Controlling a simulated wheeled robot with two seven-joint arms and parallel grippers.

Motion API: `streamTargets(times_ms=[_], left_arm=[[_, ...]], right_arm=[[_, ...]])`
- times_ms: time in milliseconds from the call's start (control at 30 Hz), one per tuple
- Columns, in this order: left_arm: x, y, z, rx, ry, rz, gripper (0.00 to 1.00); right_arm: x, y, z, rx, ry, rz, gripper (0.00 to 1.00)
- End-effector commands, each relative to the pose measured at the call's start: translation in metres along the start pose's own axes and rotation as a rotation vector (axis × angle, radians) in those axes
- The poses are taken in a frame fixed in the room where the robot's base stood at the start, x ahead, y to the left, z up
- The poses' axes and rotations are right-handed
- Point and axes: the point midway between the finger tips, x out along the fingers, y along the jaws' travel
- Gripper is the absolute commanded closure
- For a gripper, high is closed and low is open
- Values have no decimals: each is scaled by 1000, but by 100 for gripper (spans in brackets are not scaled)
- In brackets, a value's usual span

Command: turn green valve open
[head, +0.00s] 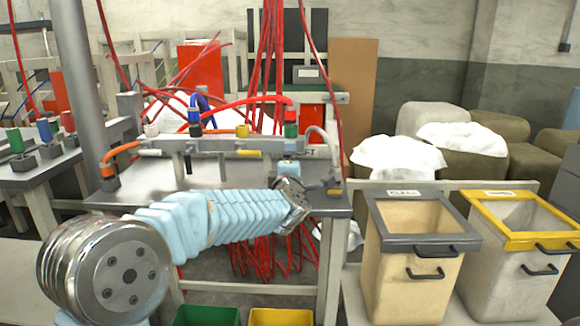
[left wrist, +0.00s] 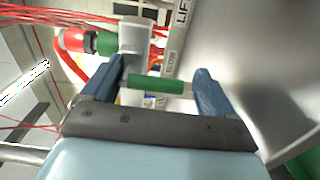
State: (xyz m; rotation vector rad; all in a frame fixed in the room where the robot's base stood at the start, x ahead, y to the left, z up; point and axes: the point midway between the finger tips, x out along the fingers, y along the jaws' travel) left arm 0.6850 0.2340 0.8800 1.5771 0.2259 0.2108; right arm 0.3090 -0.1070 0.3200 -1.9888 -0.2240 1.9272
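The green valve (head: 291,124) stands at the right end of the pipe rail on the metal bench, with a red hose end on top. In the left wrist view its grey body and green collar (left wrist: 107,43) lie just beyond the fingers. Its green handle bar (left wrist: 157,85) lies crosswise between the two blue fingertips. My left gripper (left wrist: 160,78) is open around the handle, and I cannot tell whether either finger touches it. My right gripper is not in view.
The rail also carries a yellow valve (head: 242,131), a blue valve (head: 195,118) and a white valve (head: 151,130). Red hoses hang behind. A grey-rimmed bin (head: 410,285) and a yellow-rimmed bin (head: 505,285) stand right of the bench. Green and yellow crates lie below.

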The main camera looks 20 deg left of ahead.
Motion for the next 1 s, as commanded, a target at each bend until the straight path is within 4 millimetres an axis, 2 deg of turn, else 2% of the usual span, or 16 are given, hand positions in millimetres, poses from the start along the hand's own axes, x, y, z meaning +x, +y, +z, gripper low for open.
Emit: streamTargets(times_ms=[300,433,567,800,1000], left_arm=[[0,2,-1,-3,2,5,5],[-9,3,0,-4,1,6,5],[-33,1,0,-4,-1,6,5],[-93,1,0,-5,-1,6,5],[-127,1,0,-4,0,5,5]], right_arm=[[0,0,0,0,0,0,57],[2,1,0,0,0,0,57],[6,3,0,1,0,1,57],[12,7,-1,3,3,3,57],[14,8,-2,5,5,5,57]])
